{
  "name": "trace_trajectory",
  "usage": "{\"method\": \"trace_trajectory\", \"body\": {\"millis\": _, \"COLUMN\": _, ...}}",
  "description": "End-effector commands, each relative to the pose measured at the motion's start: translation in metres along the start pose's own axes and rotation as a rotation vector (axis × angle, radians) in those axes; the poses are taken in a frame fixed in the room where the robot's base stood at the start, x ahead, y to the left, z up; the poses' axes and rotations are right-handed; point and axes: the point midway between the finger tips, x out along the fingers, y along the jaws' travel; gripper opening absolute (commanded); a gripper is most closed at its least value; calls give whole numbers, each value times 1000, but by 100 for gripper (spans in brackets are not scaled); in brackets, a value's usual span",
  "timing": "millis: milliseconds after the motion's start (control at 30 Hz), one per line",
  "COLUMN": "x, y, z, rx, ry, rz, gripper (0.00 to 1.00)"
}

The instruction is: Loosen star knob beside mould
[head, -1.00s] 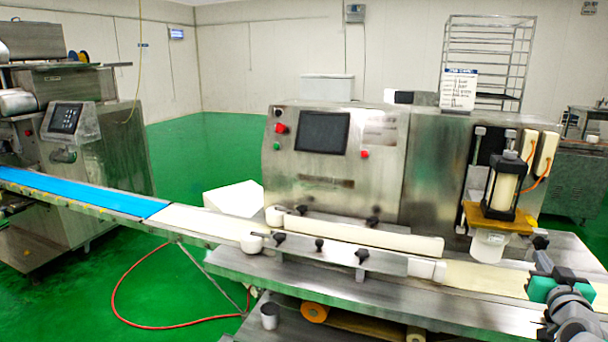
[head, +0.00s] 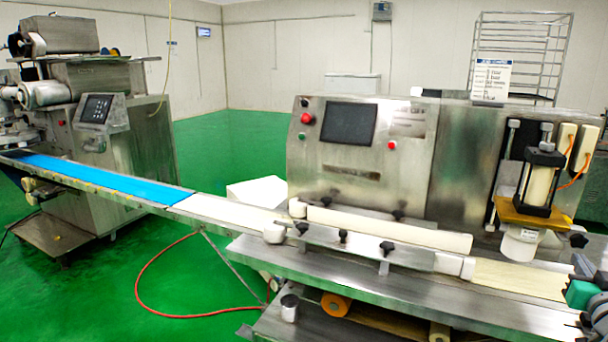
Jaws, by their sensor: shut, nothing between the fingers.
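The dark star knob (head: 578,240) sits just right of the white cup-like mould (head: 520,243), under the brown plate of the press unit at the right of the machine. My gripper (head: 574,278), with teal and black parts, shows at the lower right edge, partly cut off by the frame. It is shut and empty. In the picture it lies below the knob, apart from it. Its fingertips are small and hard to make out.
A pale conveyor belt (head: 520,278) runs under the mould, with a guide rail carrying several other black knobs (head: 388,248). The press cylinder (head: 540,182) stands above the mould. A red hose (head: 140,285) lies on the green floor.

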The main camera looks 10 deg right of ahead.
Motion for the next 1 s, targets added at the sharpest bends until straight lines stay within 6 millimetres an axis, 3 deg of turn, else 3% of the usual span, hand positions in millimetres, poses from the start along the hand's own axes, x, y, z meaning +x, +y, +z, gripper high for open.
{"method": "trace_trajectory", "body": {"millis": 300, "x": -41, "y": 0, "z": 5, "rx": 0, "ry": -3, "rz": 2, "gripper": 0}}
{"method": "trace_trajectory", "body": {"millis": 567, "x": -44, "y": -1, "z": 4, "rx": 2, "ry": -6, "rz": -1, "gripper": 0}}
{"method": "trace_trajectory", "body": {"millis": 667, "x": -41, "y": -10, "z": 1, "rx": 1, "ry": -21, "rz": -16, "gripper": 0}}
{"method": "trace_trajectory", "body": {"millis": 767, "x": -31, "y": -54, "z": -5, "rx": -2, "ry": -97, "rz": -84, "gripper": 0}}
{"method": "trace_trajectory", "body": {"millis": 867, "x": -27, "y": -134, "z": -9, "rx": -18, "ry": -250, "rz": -200, "gripper": 0}}
{"method": "trace_trajectory", "body": {"millis": 900, "x": -32, "y": -170, "z": -9, "rx": -28, "ry": -327, "rz": -248, "gripper": 0}}
{"method": "trace_trajectory", "body": {"millis": 967, "x": -48, "y": -222, "z": -7, "rx": -50, "ry": -447, "rz": -317, "gripper": 0}}
{"method": "trace_trajectory", "body": {"millis": 1000, "x": -63, "y": -254, "z": -7, "rx": -68, "ry": -529, "rz": -358, "gripper": 0}}
